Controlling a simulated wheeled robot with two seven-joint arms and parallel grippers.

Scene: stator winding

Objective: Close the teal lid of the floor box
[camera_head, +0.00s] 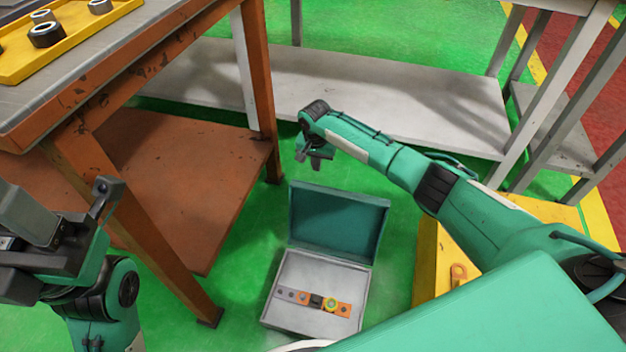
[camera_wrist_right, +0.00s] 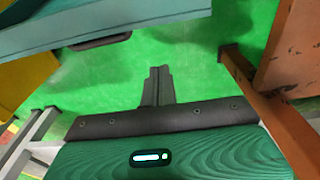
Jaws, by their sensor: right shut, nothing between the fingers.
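The floor box (camera_head: 270,315) stands on the green floor in the lower middle of the head view. Its teal lid (camera_head: 336,222) is open and stands raised at the box's far edge. The lid's edge also shows at the top of the right wrist view (camera_wrist_right: 170,25), with a dark handle (camera_wrist_right: 100,41) below it. My right gripper (camera_head: 316,162) is above and beyond the raised lid, pointing down. Its fingers (camera_wrist_right: 158,75) are shut and empty, apart from the lid in the wrist view. My left gripper (camera_head: 105,192) is at the left edge; its finger opening is unclear.
A worn orange table (camera_head: 130,85) with a lower shelf stands left of the box. A low grey shelf (camera_head: 350,90) is behind. A yellow case (camera_head: 428,262) is close on the right. Green floor shows around the box.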

